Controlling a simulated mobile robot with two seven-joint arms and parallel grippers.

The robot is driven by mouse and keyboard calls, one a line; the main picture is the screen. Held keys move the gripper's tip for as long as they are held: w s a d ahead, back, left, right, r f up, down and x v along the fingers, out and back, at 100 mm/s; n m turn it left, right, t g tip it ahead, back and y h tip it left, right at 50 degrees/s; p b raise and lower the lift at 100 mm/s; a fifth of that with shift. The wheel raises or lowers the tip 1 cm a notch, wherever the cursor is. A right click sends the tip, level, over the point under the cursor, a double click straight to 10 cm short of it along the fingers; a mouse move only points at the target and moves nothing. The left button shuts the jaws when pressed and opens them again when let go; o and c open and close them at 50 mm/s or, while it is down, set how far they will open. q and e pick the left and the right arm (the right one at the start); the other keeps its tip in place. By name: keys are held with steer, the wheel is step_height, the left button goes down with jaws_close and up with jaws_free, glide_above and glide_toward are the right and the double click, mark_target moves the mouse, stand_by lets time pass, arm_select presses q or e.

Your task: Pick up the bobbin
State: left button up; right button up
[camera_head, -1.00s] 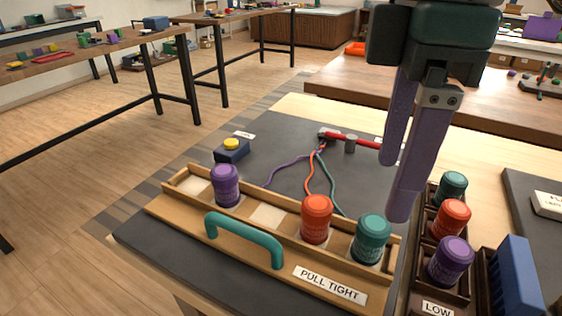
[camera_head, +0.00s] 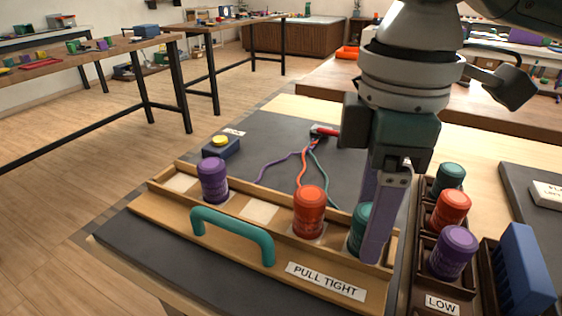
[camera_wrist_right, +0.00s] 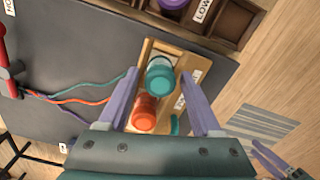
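The teal bobbin (camera_head: 357,232) stands upright at the right end of the wooden tray (camera_head: 150,208). My right gripper (camera_head: 372,236) is lowered over it with purple fingers, the near finger hiding part of it. In the right wrist view the teal bobbin (camera_wrist_right: 160,78) lies between the spread fingers, with gaps at both sides. An orange bobbin (camera_head: 309,212) and a purple bobbin (camera_head: 212,180) stand in the same tray. A purple finger-like part at the lower right edge of the right wrist view appears to be my left gripper (camera_wrist_right: 272,160); its opening is unclear.
A teal handle (camera_head: 232,236) arches over the tray front, left of the PULL TIGHT label. A dark rack (camera_head: 428,276) of spare bobbins stands close to the right, beside a blue block (camera_head: 523,268). Coloured cords (camera_head: 303,165) run behind the tray to a red-handled clamp (camera_head: 325,131).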

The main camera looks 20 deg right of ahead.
jaws_close()
stand_by(0.3)
